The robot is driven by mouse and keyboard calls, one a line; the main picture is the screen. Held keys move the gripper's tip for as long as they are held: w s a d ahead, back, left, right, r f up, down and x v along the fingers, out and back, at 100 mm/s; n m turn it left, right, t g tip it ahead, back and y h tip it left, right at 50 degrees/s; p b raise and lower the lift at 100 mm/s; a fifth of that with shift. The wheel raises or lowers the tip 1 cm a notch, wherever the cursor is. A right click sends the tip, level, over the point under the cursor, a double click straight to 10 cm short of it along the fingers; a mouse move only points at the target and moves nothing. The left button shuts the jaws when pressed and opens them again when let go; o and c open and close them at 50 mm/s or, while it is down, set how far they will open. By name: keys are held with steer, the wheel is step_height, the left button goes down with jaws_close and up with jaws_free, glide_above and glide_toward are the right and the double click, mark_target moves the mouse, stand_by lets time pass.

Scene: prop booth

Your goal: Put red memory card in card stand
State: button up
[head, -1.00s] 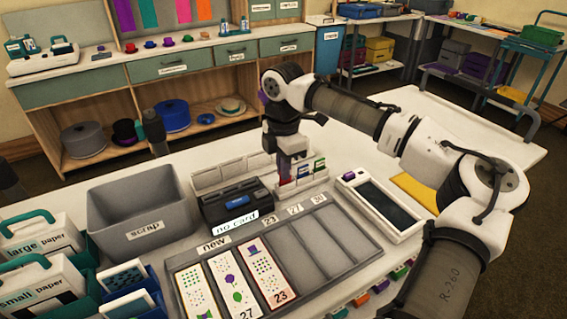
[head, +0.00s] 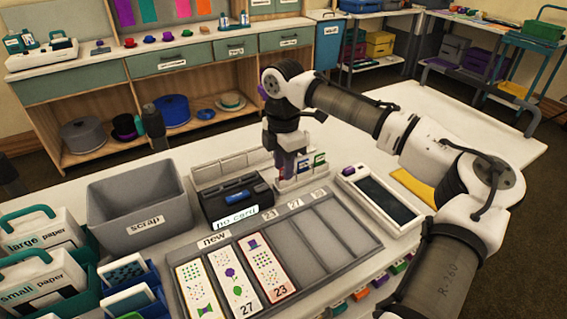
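The card stand (head: 292,186) is a small white holder on the table, behind the grey sorting tray. A green card and a blue card (head: 319,158) stand upright in its right part. My gripper (head: 285,176) points down over the left part of the stand, with its tip at or very near it. The fingertips are small and partly hidden, so I cannot tell whether they are open or shut. I cannot clearly make out the red memory card; the gripper covers that spot. A black device (head: 235,199) labelled "no card" stands just left of the stand.
A grey scrap bin (head: 144,229) stands left of the black device. The sorting tray (head: 335,240) in front holds several printed cards at left and has empty slots at right. A tablet-like device (head: 382,199) lies right of the stand. Paper boxes (head: 40,285) crowd the front left.

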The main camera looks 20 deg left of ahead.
steer(key=shift+r, duration=0.15)
step_height(320, 180, up, 14)
steer(key=shift+f+b, duration=0.2)
steer(key=shift+b, duration=0.1)
steer(key=shift+s+f, duration=0.1)
steer(key=shift+s, duration=0.05)
stand_by(0.5)
